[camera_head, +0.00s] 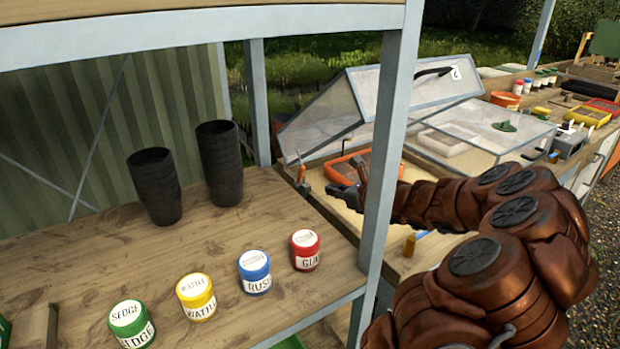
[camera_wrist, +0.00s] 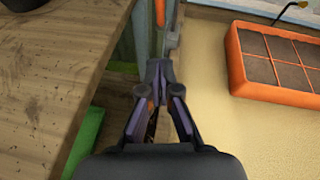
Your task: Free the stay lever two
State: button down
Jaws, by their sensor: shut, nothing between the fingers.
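A glazed frame lid (camera_head: 345,105) with a black handle and a tag reading 2 stands tilted open in the head view. A small lever with an orange-red grip (camera_head: 301,172) sits at its near left corner, probably stay lever two; no label on it is readable. In the wrist view an orange-red upright piece (camera_wrist: 160,13) shows just past my fingertips, probably the same lever. My gripper (camera_wrist: 160,66) is shut and empty, its tips apparently close to a grey fitting (camera_wrist: 173,42); contact is unclear.
A grey post (camera_head: 388,130) and a wooden shelf (camera_head: 250,255) stand left of my arm. The shelf carries black pot stacks (camera_head: 155,187) and labelled tins (camera_head: 254,272). An orange cell tray (camera_wrist: 236,72) lies right of my gripper, with bare sandy surface between.

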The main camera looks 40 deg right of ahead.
aim_at(302, 175)
jog(key=w, duration=0.5)
jog(key=w+a+p, duration=0.1)
jog(key=w, duration=0.2)
jog(key=shift+w+f, duration=0.3)
jog(key=shift+f, duration=0.05)
jog(key=shift+w+r, duration=0.2)
jog(key=shift+w, duration=0.3)
jog(key=shift+w+a+r+p, duration=0.1)
jog(key=shift+a+r+p, duration=0.1)
jog(key=shift+p, duration=0.6)
